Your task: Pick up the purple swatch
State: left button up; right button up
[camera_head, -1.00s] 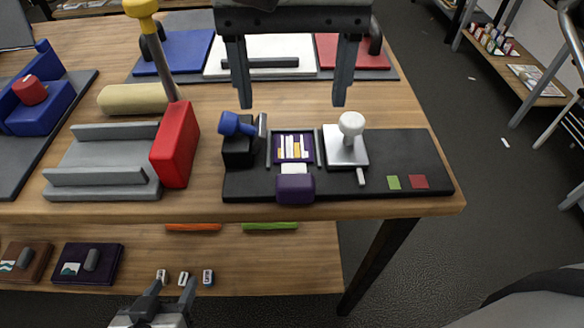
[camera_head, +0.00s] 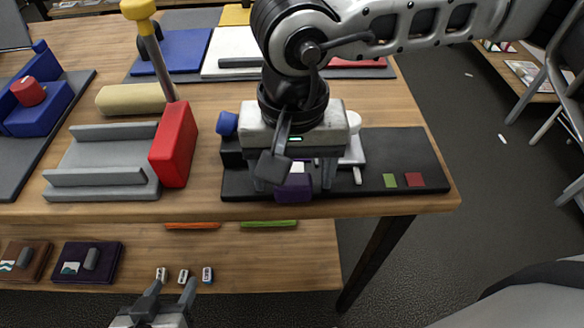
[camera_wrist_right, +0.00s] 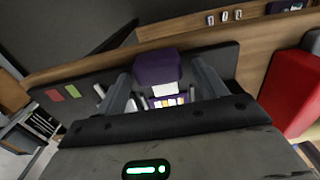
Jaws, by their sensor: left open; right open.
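A dark purple block (camera_head: 293,194) sits at the front edge of a black board (camera_head: 360,185); it also shows in the right wrist view (camera_wrist_right: 158,66). A dark purple flat panel (camera_head: 110,254) with a picture and grey grip lies on the lower shelf. I cannot tell which one is the swatch. My right gripper (camera_head: 295,186) is open, its fingers straddling the block's area; contact is not clear. In the right wrist view, the block lies between and just beyond the fingers (camera_wrist_right: 161,72). My left gripper (camera_head: 172,284) is open and empty, low before the shelf.
A red block (camera_head: 174,145) and grey tray (camera_head: 100,160) stand left of the board. A white-knobbed stamp (camera_head: 352,148) and blue-knobbed piece (camera_head: 228,124) flank my right gripper. Small green (camera_head: 390,180) and red (camera_head: 413,179) squares mark the board's right end.

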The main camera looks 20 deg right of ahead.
jog(key=c, duration=1.1)
jog(key=shift+o, duration=0.2)
